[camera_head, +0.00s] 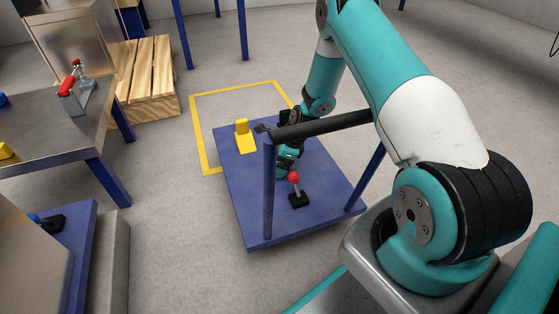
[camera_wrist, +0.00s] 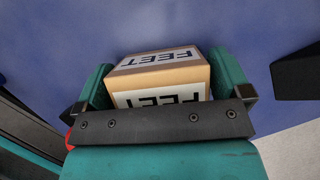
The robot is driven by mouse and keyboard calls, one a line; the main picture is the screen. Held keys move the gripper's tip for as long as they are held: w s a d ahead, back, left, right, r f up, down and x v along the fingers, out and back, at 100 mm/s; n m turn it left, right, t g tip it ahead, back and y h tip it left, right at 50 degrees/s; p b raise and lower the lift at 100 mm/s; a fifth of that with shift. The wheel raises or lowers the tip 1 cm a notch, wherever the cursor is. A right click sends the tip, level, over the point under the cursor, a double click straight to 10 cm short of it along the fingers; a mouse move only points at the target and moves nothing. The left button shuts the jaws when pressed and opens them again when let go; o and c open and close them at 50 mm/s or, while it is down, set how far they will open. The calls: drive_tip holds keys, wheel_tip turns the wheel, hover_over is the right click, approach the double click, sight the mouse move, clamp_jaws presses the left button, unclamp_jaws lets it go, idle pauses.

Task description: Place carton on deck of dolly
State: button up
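The carton (camera_wrist: 160,75) is a small brown box with white labels reading FEET. In the wrist view it sits between the two teal fingers of my gripper (camera_wrist: 162,88), which appear to touch it on both sides. The blue deck of the dolly (camera_wrist: 45,50) fills the background behind the carton. In the head view my gripper (camera_head: 288,155) is low over the dolly's deck (camera_head: 240,190), partly behind the dark handle bar. The carton cannot be made out in that view. I cannot tell whether its underside touches the deck.
The dolly's handle bar (camera_head: 320,127) stands in front of my gripper. A yellow piece (camera_head: 243,135) and a red-knobbed lever on a black base (camera_head: 297,190) are on the deck. A metal table (camera_head: 60,125) and wooden pallet (camera_head: 150,80) stand left. The deck's front left is clear.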

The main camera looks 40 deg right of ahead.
drive_tip(key=p+v, duration=0.8)
drive_tip(key=v, duration=0.4)
drive_tip(key=s+a+r+n+g+y, duration=0.1)
drive_tip(key=s+a+r+n, duration=0.2)
drive_tip(key=a+r+n, duration=0.75)
drive_tip(key=s+a+r+n, duration=0.2)
drive_tip(key=a+r+n, duration=0.5)
drive_tip(key=r, duration=0.6)
drive_tip(key=s+a+r+n+g, duration=0.1)
drive_tip(key=s+a+r+n, duration=0.3)
drive_tip(key=s+n, duration=0.3)
drive_tip(key=s+a+r+n, duration=0.5)
drive_tip(key=s+n, duration=0.3)
drive_tip(key=s, duration=0.5)
drive_tip(key=shift+r+g, duration=0.4)
drive_tip(key=shift+r, duration=0.25)
